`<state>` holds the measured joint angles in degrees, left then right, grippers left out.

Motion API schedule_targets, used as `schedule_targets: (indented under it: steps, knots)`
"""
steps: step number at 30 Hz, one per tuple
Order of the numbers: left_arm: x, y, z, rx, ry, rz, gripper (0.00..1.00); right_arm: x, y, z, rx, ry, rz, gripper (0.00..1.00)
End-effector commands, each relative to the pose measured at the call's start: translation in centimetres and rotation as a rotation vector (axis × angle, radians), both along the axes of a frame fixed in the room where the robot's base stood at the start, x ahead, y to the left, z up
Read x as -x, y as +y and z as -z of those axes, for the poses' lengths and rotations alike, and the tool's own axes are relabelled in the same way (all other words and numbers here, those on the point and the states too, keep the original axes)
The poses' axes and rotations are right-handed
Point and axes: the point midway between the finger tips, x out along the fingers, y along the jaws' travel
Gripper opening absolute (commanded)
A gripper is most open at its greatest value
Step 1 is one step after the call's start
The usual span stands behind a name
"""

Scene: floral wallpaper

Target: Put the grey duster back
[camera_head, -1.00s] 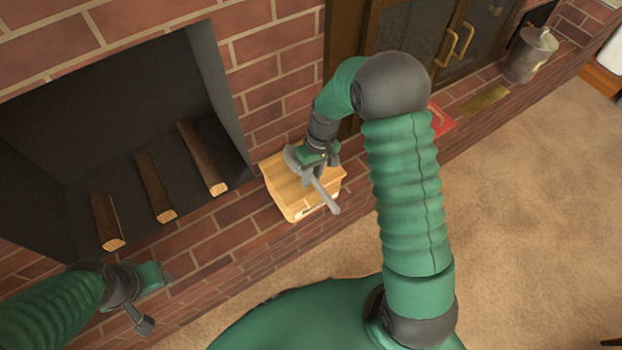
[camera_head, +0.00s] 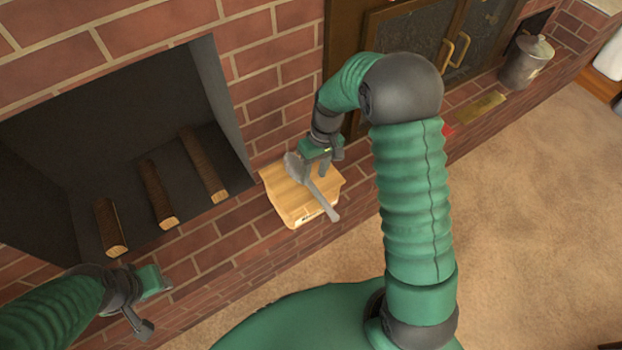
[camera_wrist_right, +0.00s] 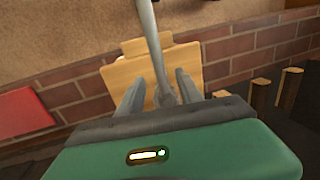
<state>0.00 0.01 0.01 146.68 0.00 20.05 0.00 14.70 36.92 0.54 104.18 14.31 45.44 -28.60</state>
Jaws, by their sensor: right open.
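The grey duster (camera_head: 327,206) has a thick head at its upper left and a straight handle pointing to the lower right in the head view. It lies across or just above the top of a wooden box (camera_head: 284,201); contact is unclear. My right gripper (camera_head: 314,171) is open over the box, at the duster. In the right wrist view, the grey shaft of the duster (camera_wrist_right: 153,40) runs down between the two spread fingers (camera_wrist_right: 160,82), with the box (camera_wrist_right: 152,68) behind. My left gripper (camera_head: 142,312) is at the lower left, away from the duster; its jaw opening is unclear.
The box stands on the brick hearth ledge (camera_head: 236,243). Left of it is a dark fireplace recess with several logs (camera_head: 158,196). A metal canister (camera_head: 527,64) stands farther right on the ledge, near a brass plate (camera_head: 480,106). The carpet (camera_head: 530,220) is clear.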

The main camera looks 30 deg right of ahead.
Motion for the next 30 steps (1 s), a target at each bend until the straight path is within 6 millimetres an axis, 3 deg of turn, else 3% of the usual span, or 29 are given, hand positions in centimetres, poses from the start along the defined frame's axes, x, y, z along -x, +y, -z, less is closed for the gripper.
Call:
schedule_targets:
  steps: [1, 4, 11, 14, 18, 22, 25, 30]
  knots:
    - [0.0, 0.0, -1.1, 0.0, 0.0, 0.0, 0.42, -0.1, -0.3, -2.0, 0.001, -0.003, 0.001, 0.43]
    - [0.0, 0.0, -1.9, 0.0, 0.0, 0.0, 0.42, -0.3, -0.8, -4.3, 0.001, -0.003, 0.001, 0.43]
    - [0.0, 0.0, -2.5, 0.0, 0.0, 0.0, 0.42, 0.0, -1.0, -6.7, 0.01, -0.004, -0.001, 0.43]
    - [0.0, 0.0, -2.4, 0.0, 0.0, 0.0, 0.42, 2.0, 0.7, -7.7, 0.068, -0.039, 0.016, 0.43]
    - [0.0, 0.0, -2.4, 0.0, 0.0, 0.0, 0.42, 7.2, 3.8, -8.9, 0.166, -0.156, 0.053, 0.43]
    - [0.0, 0.0, -2.4, 0.0, 0.0, 0.0, 0.42, 11.0, 5.5, -9.0, 0.193, -0.248, 0.078, 0.43]
    - [0.0, 0.0, -2.4, 0.0, 0.0, 0.0, 0.42, 12.0, 5.9, -8.9, 0.195, -0.275, 0.085, 0.43]
    - [0.0, 0.0, -2.4, 0.0, 0.0, 0.0, 0.42, 12.1, 5.9, -8.9, 0.195, -0.276, 0.088, 0.43]
